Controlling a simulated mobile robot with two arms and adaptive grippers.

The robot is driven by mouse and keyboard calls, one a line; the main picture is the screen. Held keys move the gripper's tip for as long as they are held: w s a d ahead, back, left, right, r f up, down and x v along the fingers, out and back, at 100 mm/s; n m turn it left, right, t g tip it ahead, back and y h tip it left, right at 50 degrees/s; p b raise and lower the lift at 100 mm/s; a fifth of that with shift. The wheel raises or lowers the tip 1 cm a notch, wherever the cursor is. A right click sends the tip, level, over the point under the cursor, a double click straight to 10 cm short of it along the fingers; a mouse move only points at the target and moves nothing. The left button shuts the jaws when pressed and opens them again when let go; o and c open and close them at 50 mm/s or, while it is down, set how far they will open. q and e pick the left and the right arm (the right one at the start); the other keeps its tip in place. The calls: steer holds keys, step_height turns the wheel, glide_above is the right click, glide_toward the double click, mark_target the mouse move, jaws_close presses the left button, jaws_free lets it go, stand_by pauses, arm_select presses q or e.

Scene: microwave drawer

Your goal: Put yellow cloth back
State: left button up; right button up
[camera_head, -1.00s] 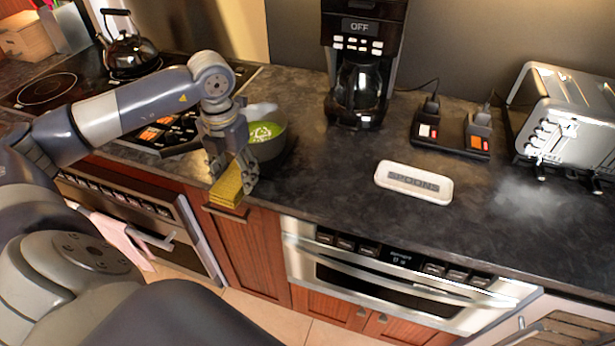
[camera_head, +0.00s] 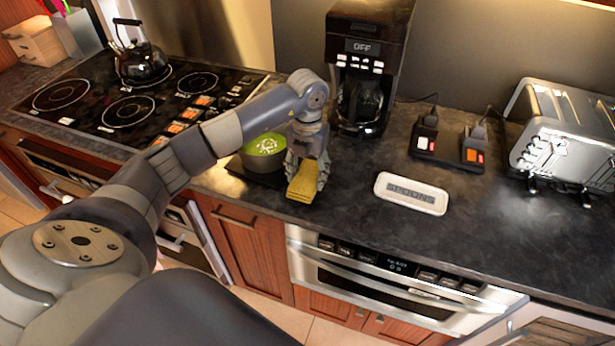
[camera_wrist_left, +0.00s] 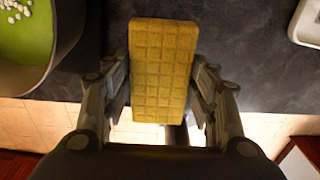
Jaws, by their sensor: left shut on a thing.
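The yellow cloth (camera_head: 303,189) is a folded, quilted pad held in my left gripper (camera_head: 305,178). The gripper is shut on it, with its fingers on both sides. It is over the front part of the dark counter, just right of the green bowl. In the left wrist view the cloth (camera_wrist_left: 162,70) stands out between the two fingers, with the counter and its front edge beneath. I cannot tell its exact height above the counter. My right gripper is not in view.
A bowl of green food (camera_head: 264,153) stands close left of my gripper. A coffee maker (camera_head: 363,75), two switch boxes (camera_head: 447,148) and a toaster (camera_head: 565,135) stand behind. Bare counter (camera_head: 345,215) lies between cloth and spoon rest.

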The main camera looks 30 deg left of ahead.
mark_target(307, 174)
arm_select(q)
steer(key=shift+f+p, duration=0.35)
steer(key=shift+f, duration=0.05)
step_height(307, 174, down, 2)
steer(key=shift+s+f+p, duration=0.1)
steer(key=shift+p, duration=0.4)
steer(key=shift+f, duration=0.2)
steer(key=shift+f, duration=0.1)
steer(key=shift+f, duration=0.15)
steer(key=o, duration=1)
steer(key=shift+o, duration=0.2)
